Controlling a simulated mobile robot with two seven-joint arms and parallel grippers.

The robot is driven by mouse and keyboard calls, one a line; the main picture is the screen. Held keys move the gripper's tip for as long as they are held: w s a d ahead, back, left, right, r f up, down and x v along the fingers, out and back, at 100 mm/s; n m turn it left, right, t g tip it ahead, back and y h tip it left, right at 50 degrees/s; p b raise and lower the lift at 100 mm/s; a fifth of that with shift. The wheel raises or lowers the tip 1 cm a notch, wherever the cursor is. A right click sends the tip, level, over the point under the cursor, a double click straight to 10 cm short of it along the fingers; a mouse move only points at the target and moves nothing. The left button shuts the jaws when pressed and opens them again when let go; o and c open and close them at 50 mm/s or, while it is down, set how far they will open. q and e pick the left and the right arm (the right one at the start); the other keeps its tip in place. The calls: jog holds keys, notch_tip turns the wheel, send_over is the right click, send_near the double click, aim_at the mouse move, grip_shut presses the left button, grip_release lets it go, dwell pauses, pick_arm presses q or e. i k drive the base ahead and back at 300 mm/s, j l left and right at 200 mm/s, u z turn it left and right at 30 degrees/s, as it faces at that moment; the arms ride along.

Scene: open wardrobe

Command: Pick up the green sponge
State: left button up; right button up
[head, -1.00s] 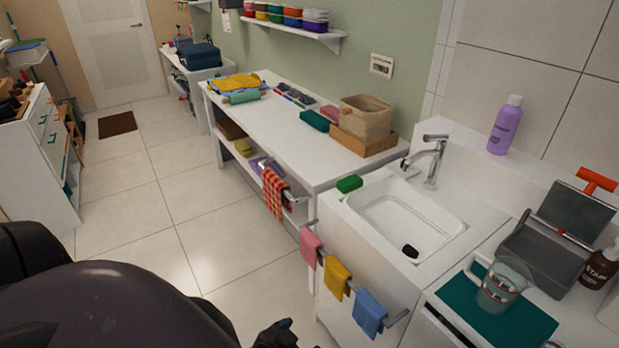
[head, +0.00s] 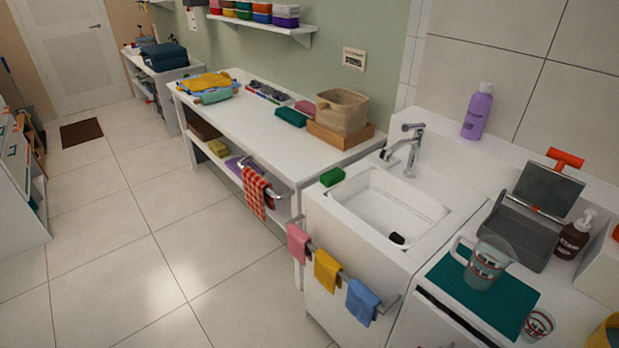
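The green sponge (head: 332,176) is a small bright green block. It lies on the left rim of the white sink counter, just left of the basin (head: 387,208). Nothing covers it. Neither of my grippers shows in the head view now, so I cannot see whether they are open or shut.
A tap (head: 408,150) stands behind the basin, and a dark object (head: 397,239) lies in it. Towels hang on a front rail (head: 346,278). A glass jug (head: 486,262) stands on a teal mat at right. The floor (head: 215,262) in front is clear.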

aim_at(334, 176)
jog(key=i+j+z, duration=0.1)
jog(key=i+j, duration=0.15)
jog(key=i+j+z, duration=0.1)
jog(key=j, duration=0.25)
jog(key=i+j+z, duration=0.15)
jog(key=i+j, duration=0.2)
jog(key=i+j+z, duration=0.1)
jog(key=j, duration=0.3)
jog(key=i+j+z, duration=0.1)
jog(key=i+j, duration=0.2)
jog(key=i+j+z, duration=0.1)
jog(key=j, duration=0.35)
jog(key=i+j+z, duration=0.15)
jog(key=j, duration=0.25)
jog(key=i+j+z, duration=0.1)
jog(key=j, duration=0.35)
jog(key=i, duration=0.1)
